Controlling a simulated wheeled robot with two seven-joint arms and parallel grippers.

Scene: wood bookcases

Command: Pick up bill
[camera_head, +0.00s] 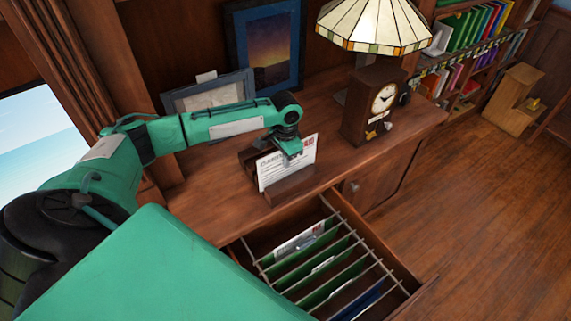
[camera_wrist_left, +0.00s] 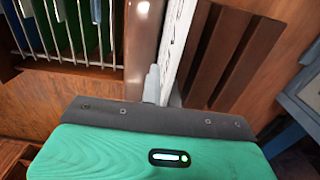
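The bill (camera_head: 287,163), a white printed envelope, stands upright in a slotted wooden letter holder (camera_head: 291,188) on the cabinet top. My left gripper (camera_head: 292,149) is over the bill's top edge, with its fingers pointing down at it. In the left wrist view, the bill (camera_wrist_left: 177,42) is seen nearly edge-on. A grey finger of the left gripper (camera_wrist_left: 163,88) is just left of the paper. The other finger is mostly hidden, so I cannot tell whether they are closed on it. My right gripper is not in view.
An open drawer (camera_head: 337,205) with hanging files juts out below the letter holder. A clock (camera_head: 373,107) and a stained-glass lamp (camera_head: 374,25) stand to the right. Picture frames (camera_head: 265,45) lean behind. The cabinet top (camera_head: 225,200) left of the holder is clear.

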